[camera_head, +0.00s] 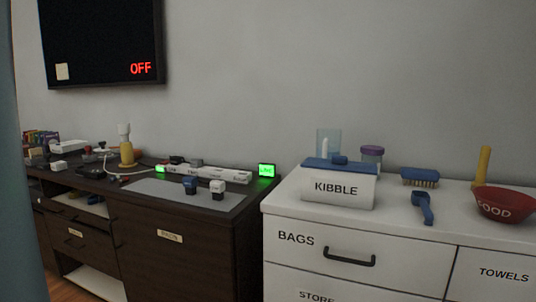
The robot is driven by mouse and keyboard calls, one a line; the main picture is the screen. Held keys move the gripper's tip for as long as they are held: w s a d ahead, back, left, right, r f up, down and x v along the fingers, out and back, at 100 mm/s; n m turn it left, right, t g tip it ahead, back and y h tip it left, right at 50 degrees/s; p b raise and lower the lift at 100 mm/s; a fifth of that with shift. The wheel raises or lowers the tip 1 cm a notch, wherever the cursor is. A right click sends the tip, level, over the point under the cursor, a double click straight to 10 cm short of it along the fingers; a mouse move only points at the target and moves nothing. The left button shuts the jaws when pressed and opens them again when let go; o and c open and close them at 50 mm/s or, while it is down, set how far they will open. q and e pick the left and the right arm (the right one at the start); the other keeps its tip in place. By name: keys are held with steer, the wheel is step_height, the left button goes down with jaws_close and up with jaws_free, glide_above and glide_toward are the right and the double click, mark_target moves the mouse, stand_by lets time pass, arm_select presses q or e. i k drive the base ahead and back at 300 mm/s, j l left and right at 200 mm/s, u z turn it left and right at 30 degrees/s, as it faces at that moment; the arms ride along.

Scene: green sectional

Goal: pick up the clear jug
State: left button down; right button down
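A clear, bluish see-through vessel (328,137), which looks like the jug, stands on the white cabinet top behind the kibble box. Its lower part is hidden by the box, and I cannot make out a handle. A pale upright shape shows inside or behind it. The white kibble box (337,190) with a blue lid stands in front of it. Neither of my grippers is in view.
On the white cabinet (445,231) are a purple-lidded jar (372,158), a blue brush (420,177), a blue-handled tool (422,207), a yellow upright item (482,166) and a red food bowl (506,205). A dark cabinet (178,268) with a cluttered top stands left.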

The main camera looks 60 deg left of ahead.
mark_target(328, 140)
steer(key=u, duration=1.35)
